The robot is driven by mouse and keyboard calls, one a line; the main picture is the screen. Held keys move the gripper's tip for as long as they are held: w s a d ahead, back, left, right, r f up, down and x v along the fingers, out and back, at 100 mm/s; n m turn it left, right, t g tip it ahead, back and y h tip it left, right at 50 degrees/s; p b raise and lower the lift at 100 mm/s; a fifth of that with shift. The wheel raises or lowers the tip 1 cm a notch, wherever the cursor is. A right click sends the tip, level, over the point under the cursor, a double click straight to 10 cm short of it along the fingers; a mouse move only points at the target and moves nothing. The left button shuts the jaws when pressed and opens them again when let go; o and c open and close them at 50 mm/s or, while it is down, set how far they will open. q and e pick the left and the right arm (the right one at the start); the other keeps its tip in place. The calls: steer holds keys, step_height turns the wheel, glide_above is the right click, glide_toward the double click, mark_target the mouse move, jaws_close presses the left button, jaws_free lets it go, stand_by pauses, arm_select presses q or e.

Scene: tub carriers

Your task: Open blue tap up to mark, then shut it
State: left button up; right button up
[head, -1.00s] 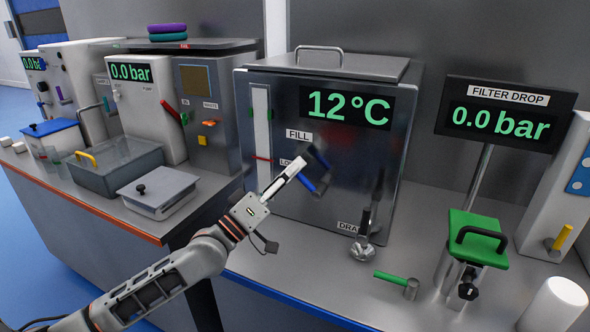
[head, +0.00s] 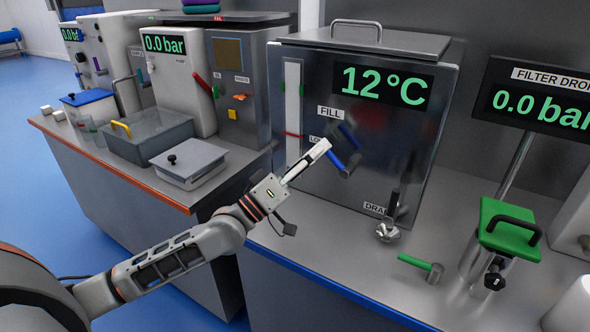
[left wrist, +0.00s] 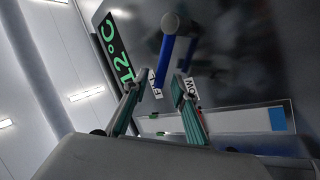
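The blue tap (head: 335,161) is on the front of the steel tank (head: 402,135), under the FILL label. Its blue lever also shows in the left wrist view (left wrist: 166,62), ahead of the fingertips. My left gripper (head: 322,149) is just beside the tap. In the left wrist view its two fingers (left wrist: 158,97) are apart with nothing between them. A tall white gauge strip (head: 292,95) with a red mark (head: 292,134) is left of the tap. In the left wrist view a blue part (left wrist: 277,118) fills the strip's lower end. My right gripper is not in view.
A drain valve (head: 388,231) sits at the tank's foot, with a green-handled part (head: 415,262) on the counter nearby. A green-topped filter unit (head: 510,230) stands at right.

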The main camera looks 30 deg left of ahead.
arm_select(q)
steer(key=v, duration=0.9)
steer(key=shift+s+a+f, duration=0.15)
steer(key=shift+s, duration=0.2)
stand_by(6.8)
